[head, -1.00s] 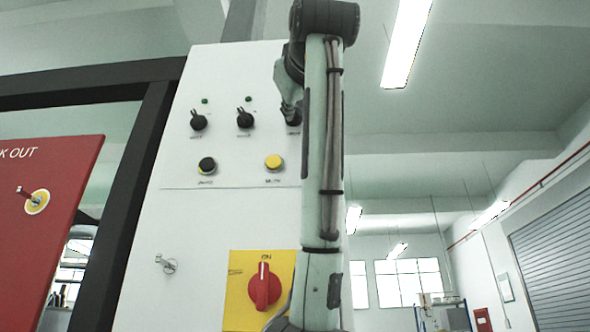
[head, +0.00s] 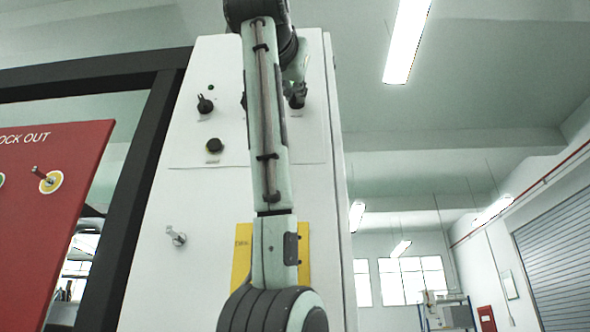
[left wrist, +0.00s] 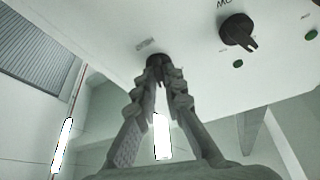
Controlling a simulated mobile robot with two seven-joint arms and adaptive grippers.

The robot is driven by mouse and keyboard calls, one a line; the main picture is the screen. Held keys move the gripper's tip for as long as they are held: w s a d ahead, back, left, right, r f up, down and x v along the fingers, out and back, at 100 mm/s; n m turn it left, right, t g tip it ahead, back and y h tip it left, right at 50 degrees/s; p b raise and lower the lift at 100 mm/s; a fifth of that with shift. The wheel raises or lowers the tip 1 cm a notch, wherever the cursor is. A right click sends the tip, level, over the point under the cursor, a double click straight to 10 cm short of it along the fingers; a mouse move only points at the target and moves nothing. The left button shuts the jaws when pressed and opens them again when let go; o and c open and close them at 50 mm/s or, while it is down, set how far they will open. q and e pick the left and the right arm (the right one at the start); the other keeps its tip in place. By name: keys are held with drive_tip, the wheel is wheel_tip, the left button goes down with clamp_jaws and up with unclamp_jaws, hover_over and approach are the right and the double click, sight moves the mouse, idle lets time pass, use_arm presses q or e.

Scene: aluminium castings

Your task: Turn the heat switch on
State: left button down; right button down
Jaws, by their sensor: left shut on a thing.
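My left gripper (head: 298,92) is at the rightmost black rotary switch in the upper row of the white control panel (head: 195,205). In the left wrist view, its fingers (left wrist: 160,72) converge and are shut on that black switch (left wrist: 156,59), which they partly cover. The small label beside it is too blurred to read. A neighbouring black switch (left wrist: 238,32) with a pointed handle is apart from the fingers, by a label starting "MO". The leftmost black switch (head: 205,104) shows in the head view. My arm mostly hides the middle one. My right gripper is not in view.
My left arm crosses the panel front, hiding a yellow button and the red main switch on its yellow plate (head: 243,255). A black button (head: 214,145) and a metal lock (head: 176,236) show beside it. A red lock-out board (head: 50,220) stands left. Right of the panel is open.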

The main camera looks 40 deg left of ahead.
use_arm(q)
drive_tip(key=shift+s+a+m+h, duration=0.1)
drive_tip(key=shift+m+h, duration=0.7)
drive_tip(key=shift+m, duration=0.8)
drive_tip(key=c, duration=1.6)
unclamp_jaws()
drive_tip(key=v, duration=1.2)
drive_tip(key=shift+f, duration=0.1)
